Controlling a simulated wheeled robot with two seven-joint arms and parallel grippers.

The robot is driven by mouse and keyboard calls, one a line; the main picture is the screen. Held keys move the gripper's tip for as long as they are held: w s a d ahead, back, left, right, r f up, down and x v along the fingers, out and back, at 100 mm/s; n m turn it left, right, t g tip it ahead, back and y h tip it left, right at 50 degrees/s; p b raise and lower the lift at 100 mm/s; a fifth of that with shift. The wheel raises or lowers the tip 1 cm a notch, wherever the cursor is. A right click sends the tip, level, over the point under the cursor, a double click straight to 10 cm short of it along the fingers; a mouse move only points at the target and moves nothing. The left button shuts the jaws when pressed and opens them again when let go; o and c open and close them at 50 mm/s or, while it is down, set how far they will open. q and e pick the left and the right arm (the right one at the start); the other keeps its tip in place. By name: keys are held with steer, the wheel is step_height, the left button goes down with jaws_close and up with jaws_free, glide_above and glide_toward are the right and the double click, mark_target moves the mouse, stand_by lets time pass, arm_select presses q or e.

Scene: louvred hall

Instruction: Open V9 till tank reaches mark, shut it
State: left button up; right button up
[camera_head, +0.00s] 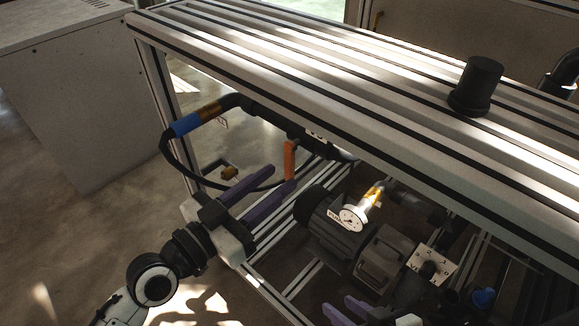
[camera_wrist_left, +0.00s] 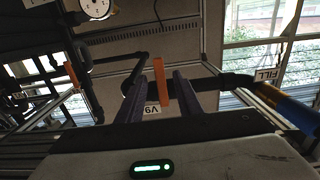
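The V9 valve has an orange lever (camera_head: 290,160); the V9 label (camera_wrist_left: 152,110) shows beside it in the left wrist view. The lever (camera_wrist_left: 161,82) stands crosswise to the dark pipe there. My left gripper (camera_head: 281,180) is open, its two dark purple fingers apart and pointing at the lever. In the left wrist view the lever appears between the fingers of the gripper (camera_wrist_left: 168,72); I cannot tell whether they touch it. My right gripper (camera_head: 337,302) is at the bottom edge, fingers apart and empty. I cannot make out the tank or its mark.
A slatted frame top (camera_head: 330,75) overhangs the valve. A black hose with a blue sleeve (camera_head: 186,124) loops at the left. A pump (camera_head: 335,228) and a round gauge (camera_head: 351,217) sit right of my left gripper. A second orange lever (camera_wrist_left: 72,75) and a FILL label (camera_wrist_left: 268,75) show.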

mark_target(287, 172)
arm_select(q)
steer(key=shift+x, duration=2.25)
jaws_close()
